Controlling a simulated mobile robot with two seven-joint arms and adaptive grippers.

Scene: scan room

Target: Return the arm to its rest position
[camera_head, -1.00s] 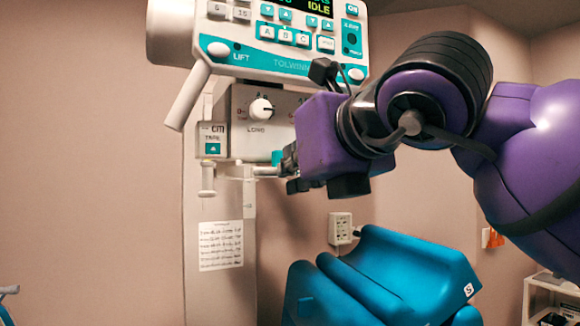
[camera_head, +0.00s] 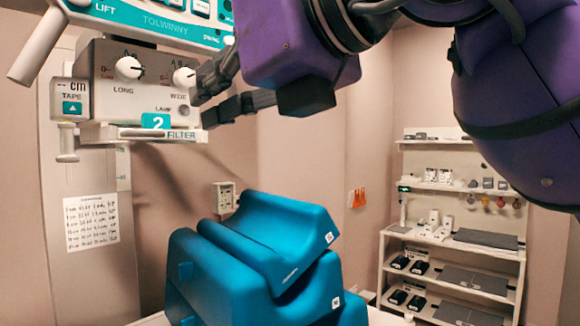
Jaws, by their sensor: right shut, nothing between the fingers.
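My right gripper (camera_head: 204,99) is in front of the right side of the grey collimator housing (camera_head: 105,75), by the WIDE knob (camera_head: 184,76). It is shut with nothing between its fingers; I cannot tell whether its tips touch the housing. My purple right arm (camera_head: 290,45) reaches in from the upper right. My left gripper is not in view.
Stacked blue cushions (camera_head: 240,265) stand below the arm. A shelf unit (camera_head: 455,225) with small devices is at the right. The control panel (camera_head: 150,22) is above the housing, with a grey bar (camera_head: 38,45) at its left.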

